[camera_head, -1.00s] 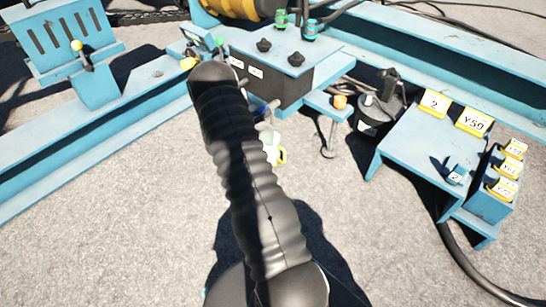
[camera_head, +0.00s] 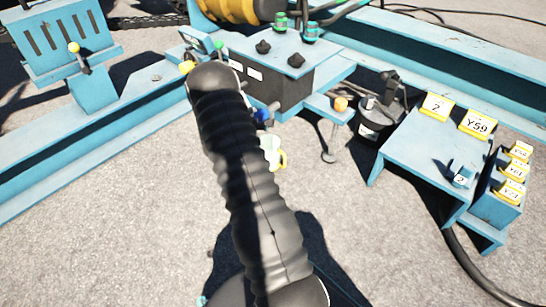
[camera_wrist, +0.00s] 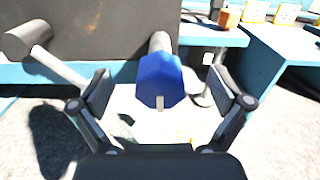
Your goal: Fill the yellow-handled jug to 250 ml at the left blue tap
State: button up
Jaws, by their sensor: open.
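A blue knob (camera_wrist: 159,80) on a grey spout fills the middle of the wrist view; it also shows as a small blue spot (camera_head: 262,115) beside my arm in the head view. My gripper (camera_wrist: 162,88) is open, with one finger on each side of the knob in the picture; I cannot tell whether they touch it. The pale jug (camera_head: 269,144) with a yellow handle (camera_head: 282,160) stands below the tap area, partly hidden behind my arm. Its fill level cannot be read. In the wrist view the area below the knob is too washed out to make out the jug.
A dark-fronted blue box (camera_head: 280,85) carries the taps. Another grey pipe (camera_wrist: 60,68) sticks out at the left. The floor in front is clear.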

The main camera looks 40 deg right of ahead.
jog(key=shift+s+a, duration=0.15)
jog(key=shift+a, duration=1.35)
jog(key=shift+s+a, duration=0.1)
jog(key=shift+a, duration=1.4)
jog(key=s+a+f+m+g+y, duration=0.1)
jog(key=s+f+m+g+y, duration=0.3)
jog(key=s, duration=0.4)
jog(key=s+a+r+m+g+y+p, duration=0.1)
jog(key=s+a+r+m+g+y, duration=0.25)
jog(key=s+a+m, duration=0.35)
jog(key=s+a+r+m+t+y+p, duration=0.3)
jog(key=s+a+r+m+y, duration=0.15)
jog(key=a+r, duration=0.55)
jog(key=s+a+r+m+t+y+p, duration=0.25)
jog(key=s+a+r+m+y, duration=0.2)
jog(key=a+r, duration=0.65)
jog(key=s+a+r+t+p, duration=0.2)
jog(key=s+a+r+t, duration=0.1)
jog(key=r, duration=0.4)
jog(key=s+a+r+t+y+p, duration=0.1)
jog(key=s+a+r+t+p, duration=0.1)
jog(key=r, duration=0.6)
jog(key=shift+s+a+t, duration=0.45)
jog(key=shift+s+t, duration=0.05)
jog(key=shift+s, duration=0.05)
